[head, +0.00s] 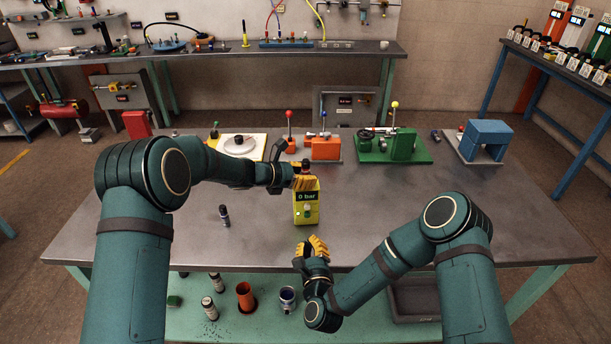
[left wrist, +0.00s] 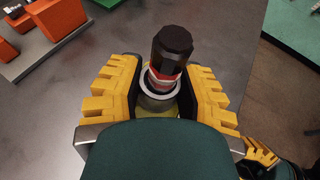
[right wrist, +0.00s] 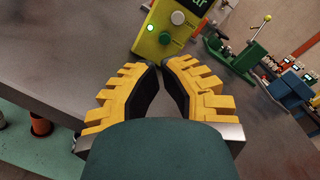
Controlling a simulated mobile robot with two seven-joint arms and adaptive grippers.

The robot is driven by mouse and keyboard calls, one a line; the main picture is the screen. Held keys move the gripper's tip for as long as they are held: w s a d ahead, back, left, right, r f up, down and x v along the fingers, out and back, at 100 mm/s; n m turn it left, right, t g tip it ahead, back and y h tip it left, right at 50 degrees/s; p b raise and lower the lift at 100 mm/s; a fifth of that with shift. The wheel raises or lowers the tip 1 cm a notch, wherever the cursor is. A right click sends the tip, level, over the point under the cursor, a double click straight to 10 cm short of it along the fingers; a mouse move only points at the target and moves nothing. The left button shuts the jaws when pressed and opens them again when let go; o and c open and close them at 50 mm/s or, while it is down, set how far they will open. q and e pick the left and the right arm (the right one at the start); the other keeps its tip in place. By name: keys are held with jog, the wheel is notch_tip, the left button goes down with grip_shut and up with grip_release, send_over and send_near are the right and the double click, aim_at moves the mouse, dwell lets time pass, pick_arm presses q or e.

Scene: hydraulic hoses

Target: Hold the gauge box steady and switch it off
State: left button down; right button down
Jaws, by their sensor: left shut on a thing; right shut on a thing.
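The yellow gauge box (head: 306,207) stands upright on the grey table; its dark display reads "0 bar". In the right wrist view, its front (right wrist: 152,46) shows a lit green lamp (right wrist: 150,28), a pale round button (right wrist: 178,18) and a green round button (right wrist: 165,38). My left gripper (head: 304,180) is shut around the box's top fitting; the left wrist view shows this black-capped fitting (left wrist: 170,58), with a red band and metal ring, between its fingers. My right gripper (right wrist: 161,68) is in front of the box, apart from it, fingertips nearly together; I see nothing between them.
A small dark bottle (head: 224,215) stands left of the box. Behind are a white-and-yellow plate (head: 252,146), an orange block (head: 323,148), a green fixture (head: 403,147) and a blue block (head: 487,138). The tabletop right of the box is clear.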

aim_at(307, 215)
jog(key=n+y, duration=0.1)
jog(key=n, duration=0.1)
jog(key=a+n+g+y, duration=0.1)
jog(key=y, duration=0.1)
jog(key=shift+w+r+n, duration=0.1)
jog(key=shift+w+n, duration=0.1)
jog(key=shift+n, duration=0.2)
jog(key=n+g+y, duration=0.1)
jog(key=n, duration=0.1)
jog(key=shift+a+n, duration=0.15)
jog(key=shift+n, duration=0.15)
jog(key=n+g, duration=0.1)
jog(key=n+g+y, duration=0.1)
jog(key=n, duration=0.1)
jog(key=shift+s+f+n+g+y, duration=0.3)
jog(key=shift+s+f+g, duration=0.05)
jog(key=shift+g, duration=0.05)
jog(key=n+g, duration=0.1)
jog(key=d+n, duration=0.1)
jog(key=shift+s+f+n+g, duration=0.35)
jog(key=shift+s+n+g, duration=0.05)
jog(key=shift+w+f, duration=0.1)
jog(key=shift+w, duration=0.3)
pick_arm(q)
jog(key=shift+f, duration=0.1)
pick_arm(e)
jog(key=shift+w+a, duration=0.25)
jog(key=shift+w, duration=1.7)
jog(key=shift+w+a, duration=0.2)
jog(key=shift+w, duration=1.75)
